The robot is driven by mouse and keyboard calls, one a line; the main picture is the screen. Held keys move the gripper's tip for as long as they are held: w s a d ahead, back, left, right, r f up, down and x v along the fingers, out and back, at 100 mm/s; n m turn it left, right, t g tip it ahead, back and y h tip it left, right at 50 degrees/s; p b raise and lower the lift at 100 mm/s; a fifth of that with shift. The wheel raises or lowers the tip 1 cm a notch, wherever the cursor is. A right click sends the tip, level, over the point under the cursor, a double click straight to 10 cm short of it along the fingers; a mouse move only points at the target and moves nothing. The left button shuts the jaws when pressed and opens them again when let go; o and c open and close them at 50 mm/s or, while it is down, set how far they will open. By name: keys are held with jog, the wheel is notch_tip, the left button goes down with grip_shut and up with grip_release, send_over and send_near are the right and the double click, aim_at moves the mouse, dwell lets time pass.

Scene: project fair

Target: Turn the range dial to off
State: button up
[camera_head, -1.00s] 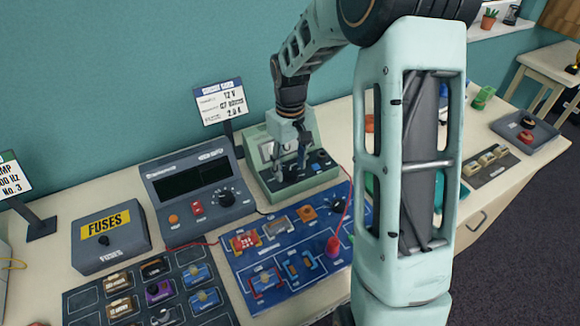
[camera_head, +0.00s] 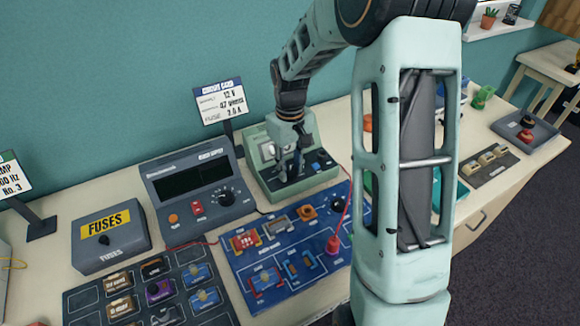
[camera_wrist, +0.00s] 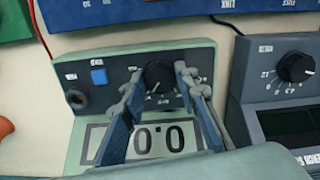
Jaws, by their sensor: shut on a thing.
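The range dial (camera_wrist: 158,76) is a round black knob on the dark panel of the green meter (camera_wrist: 198,58). My gripper (camera_wrist: 158,72) has one finger on each side of the dial and is shut on it. The dial's pointer and the small marks around it are too unclear to read.
A blue button (camera_wrist: 98,76) and a dark socket (camera_wrist: 76,98) share the meter's panel. The grey power supply (camera_head: 188,188), with its own black knob (camera_head: 226,198), stands close to the left. The blue circuit board (camera_head: 280,285) lies in front, with a red lead at its right.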

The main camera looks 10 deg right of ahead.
aim_at(290, 171)
jog(key=shift+n, duration=0.3)
jog(key=n, duration=0.2)
jog(key=shift+n+p, duration=0.3)
jog(key=shift+n, duration=0.1)
jog(key=shift+n+p, duration=0.35)
jog(key=shift+n, duration=1.25)
jog(key=o, duration=1.1)
jog(key=shift+o, duration=0.2)
notch_tip(290, 171, up, 12)
